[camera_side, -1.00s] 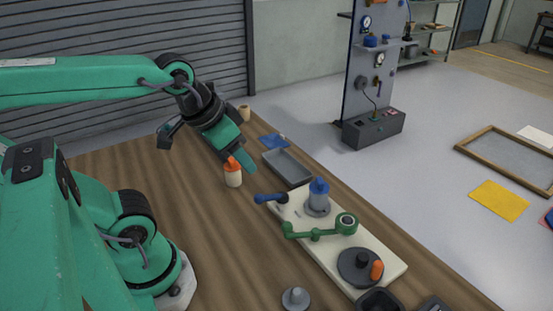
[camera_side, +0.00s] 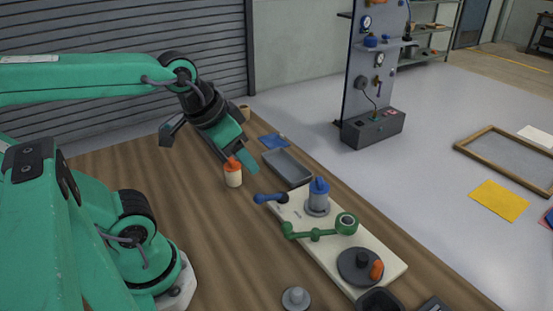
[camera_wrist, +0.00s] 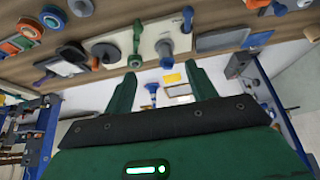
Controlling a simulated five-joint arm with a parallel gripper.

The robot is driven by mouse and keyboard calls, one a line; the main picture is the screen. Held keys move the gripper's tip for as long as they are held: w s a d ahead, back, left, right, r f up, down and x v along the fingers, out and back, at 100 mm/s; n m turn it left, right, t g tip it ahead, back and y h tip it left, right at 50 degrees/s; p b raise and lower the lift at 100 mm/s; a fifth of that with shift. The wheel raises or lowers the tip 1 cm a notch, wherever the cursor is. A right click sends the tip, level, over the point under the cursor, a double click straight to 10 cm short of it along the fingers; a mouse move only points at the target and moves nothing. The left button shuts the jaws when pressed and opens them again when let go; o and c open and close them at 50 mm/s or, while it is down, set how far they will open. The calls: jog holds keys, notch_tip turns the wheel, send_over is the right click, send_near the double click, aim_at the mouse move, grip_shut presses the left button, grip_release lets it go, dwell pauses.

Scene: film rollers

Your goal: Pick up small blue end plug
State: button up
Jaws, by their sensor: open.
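A small blue plug-like cap (camera_side: 319,186) with a knob sits on top of a grey upright cylinder (camera_side: 318,202) on the pale board (camera_side: 393,266). I cannot be sure this cap is the end plug. A blue lever (camera_side: 268,198) lies at the board's left edge; it also shows in the wrist view (camera_wrist: 187,17). My gripper (camera_side: 210,158) is open and empty, above the table, left of and higher than the board. Its two green fingers are spread apart in the wrist view (camera_wrist: 163,75).
An orange-topped bottle (camera_side: 233,173) stands just below my gripper's right finger. A grey tray (camera_side: 287,167) lies behind the board. A green crank (camera_side: 316,234) and a dark disc (camera_side: 360,267) are on the board. The table's left middle is clear.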

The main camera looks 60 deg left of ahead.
jog(key=w, duration=0.1)
jog(key=m+g, duration=0.5)
send_over(321, 181)
jog(key=f, duration=0.7)
jog(key=shift+s, duration=0.2)
jog(key=shift+f, duration=0.15)
jog(key=shift+f, duration=1.2)
jog(key=shift+f, duration=0.1)
